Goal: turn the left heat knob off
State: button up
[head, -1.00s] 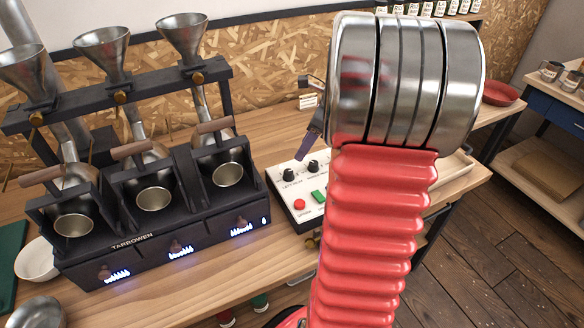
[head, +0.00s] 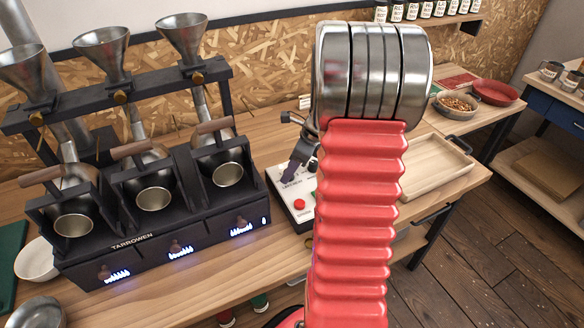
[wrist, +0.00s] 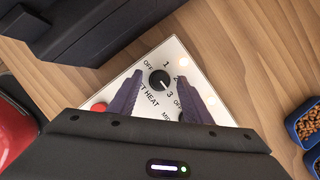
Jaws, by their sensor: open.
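The white control panel (head: 283,201) stands on the bench right of the roaster, partly hidden by my arm. In the wrist view the left heat knob (wrist: 158,80) is black and round, on the white panel face (wrist: 172,52). OFF, 1 and 3 are printed around it; a small white mark on the knob appears to face near the 3. My gripper (wrist: 159,87) is open, one dark purple finger on each side of the knob; I cannot tell whether they touch it. In the head view my gripper (head: 296,168) hides this knob.
A red button (head: 299,203) is on the panel, also at the left in the wrist view (wrist: 99,107). The black three-barrel roaster (head: 160,240) stands close on the left. A wooden tray (head: 437,163) lies on the right. Bench in front is clear.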

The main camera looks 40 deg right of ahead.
jog(key=shift+c, duration=0.3)
jog(key=c, duration=0.9)
jog(key=shift+s+d, duration=0.1)
jog(key=shift+d, duration=0.2)
jog(key=shift+c, duration=0.5)
jog(key=shift+a, duration=0.25)
